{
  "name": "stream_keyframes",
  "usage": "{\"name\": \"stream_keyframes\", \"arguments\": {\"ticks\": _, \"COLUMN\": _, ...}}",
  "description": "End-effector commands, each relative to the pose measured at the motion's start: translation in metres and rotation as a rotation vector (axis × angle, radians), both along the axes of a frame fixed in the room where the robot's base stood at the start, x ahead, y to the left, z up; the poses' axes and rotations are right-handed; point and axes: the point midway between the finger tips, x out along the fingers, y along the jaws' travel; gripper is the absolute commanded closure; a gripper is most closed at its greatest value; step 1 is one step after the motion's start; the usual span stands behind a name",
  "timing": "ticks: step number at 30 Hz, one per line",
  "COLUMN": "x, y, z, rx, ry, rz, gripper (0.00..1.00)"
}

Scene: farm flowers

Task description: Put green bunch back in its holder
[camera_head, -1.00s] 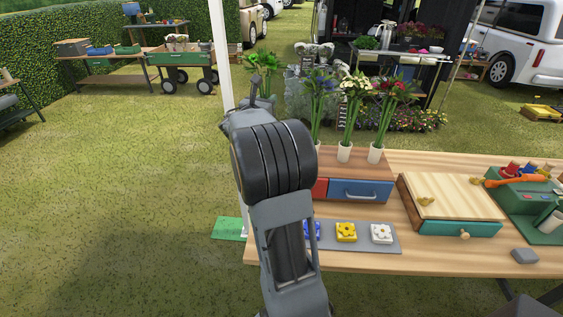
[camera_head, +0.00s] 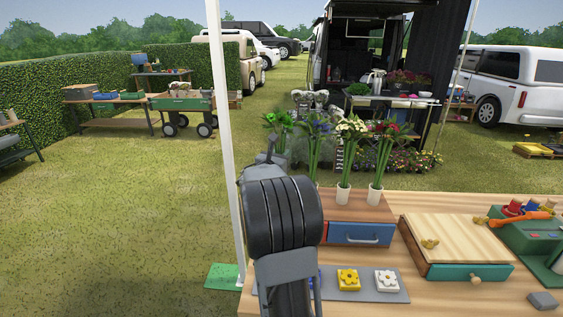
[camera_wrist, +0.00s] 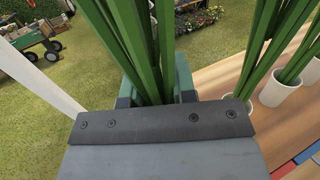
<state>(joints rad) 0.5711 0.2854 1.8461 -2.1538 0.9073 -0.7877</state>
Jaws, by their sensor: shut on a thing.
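The green bunch (camera_head: 278,124) is leafy at the top and stands left of the other flower bunches in the head view. Its long green stems (camera_wrist: 146,48) rise from between my gripper's jaws (camera_wrist: 157,97) in the wrist view, and my gripper is shut on them. The bunch looks roughly upright. My arm hides my gripper and the lower stems in the head view. White cup holders (camera_head: 343,192) with blue, white and red bunches stand to the right on the table. In the wrist view, the nearest cup (camera_wrist: 236,103) has stems in it. I see no empty holder.
The wooden table (camera_head: 440,300) carries a blue-fronted drawer box (camera_head: 361,234), a wood-topped box (camera_head: 458,246) and a grey mat with flower tiles (camera_head: 387,281). A white pole (camera_head: 226,150) stands left of my arm. Open grass lies left.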

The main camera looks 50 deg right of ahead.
Motion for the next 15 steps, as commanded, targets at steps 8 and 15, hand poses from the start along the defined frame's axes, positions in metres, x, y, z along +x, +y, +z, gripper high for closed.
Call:
{"name": "stream_keyframes", "arguments": {"ticks": 8, "x": 0.0001, "y": 0.0003, "z": -0.0145, "rx": -0.001, "ry": -0.002, "rz": 0.0, "gripper": 1.0}}
{"name": "stream_keyframes", "arguments": {"ticks": 15, "x": 0.0, "y": 0.0002, "z": -0.0155, "rx": -0.002, "ry": -0.003, "rz": 0.0, "gripper": 1.0}}
